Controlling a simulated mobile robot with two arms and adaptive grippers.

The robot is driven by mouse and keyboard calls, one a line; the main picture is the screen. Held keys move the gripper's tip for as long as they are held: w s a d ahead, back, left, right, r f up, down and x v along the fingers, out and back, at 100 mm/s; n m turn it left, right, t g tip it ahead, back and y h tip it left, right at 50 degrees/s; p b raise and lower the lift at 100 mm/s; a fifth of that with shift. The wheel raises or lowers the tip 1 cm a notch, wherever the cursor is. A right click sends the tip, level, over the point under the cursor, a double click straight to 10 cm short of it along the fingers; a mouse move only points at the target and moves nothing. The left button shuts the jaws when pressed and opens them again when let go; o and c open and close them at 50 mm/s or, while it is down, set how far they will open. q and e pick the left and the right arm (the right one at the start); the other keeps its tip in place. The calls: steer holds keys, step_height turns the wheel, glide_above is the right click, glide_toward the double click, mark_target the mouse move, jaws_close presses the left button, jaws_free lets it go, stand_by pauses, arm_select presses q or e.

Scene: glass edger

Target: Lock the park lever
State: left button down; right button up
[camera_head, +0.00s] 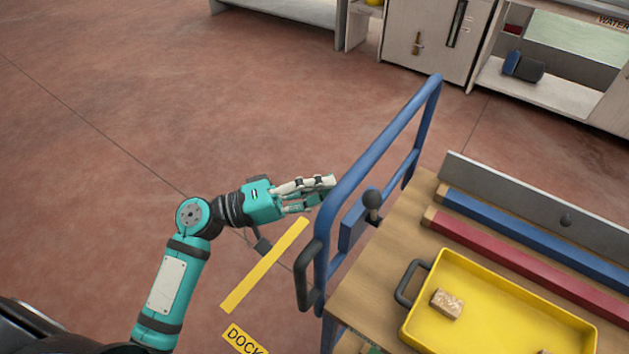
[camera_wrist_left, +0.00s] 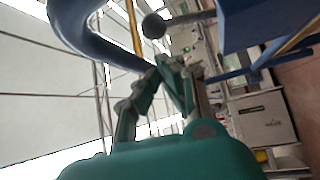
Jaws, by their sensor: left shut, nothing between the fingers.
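The park lever (camera_head: 373,200) is a short rod with a round dark grey knob, standing at a blue plate (camera_head: 353,226) on the cart's blue push frame (camera_head: 374,150). In the left wrist view the knob (camera_wrist_left: 153,26) shows near the top, with its rod running right to a blue part. My left gripper (camera_head: 331,183) is shut and empty, just left of the frame's near upright in the head view. The knob is to the right of the fingertips, and I see no contact with it. My left gripper (camera_wrist_left: 166,62) also shows in the wrist view, below the knob. My right gripper is not in view.
The wooden cart top (camera_head: 388,252) carries a yellow tray (camera_head: 490,290) with a brown block (camera_head: 447,304), plus blue and red bars. A black handle (camera_head: 306,280) sticks out at the frame. Yellow floor tape (camera_head: 265,265) lies beside the cart. Open floor is left; cabinets stand behind.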

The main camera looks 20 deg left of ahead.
mark_target(374, 208)
arm_select(q)
steer(key=shift+p+x, duration=0.75)
steer(key=shift+x, duration=2.35)
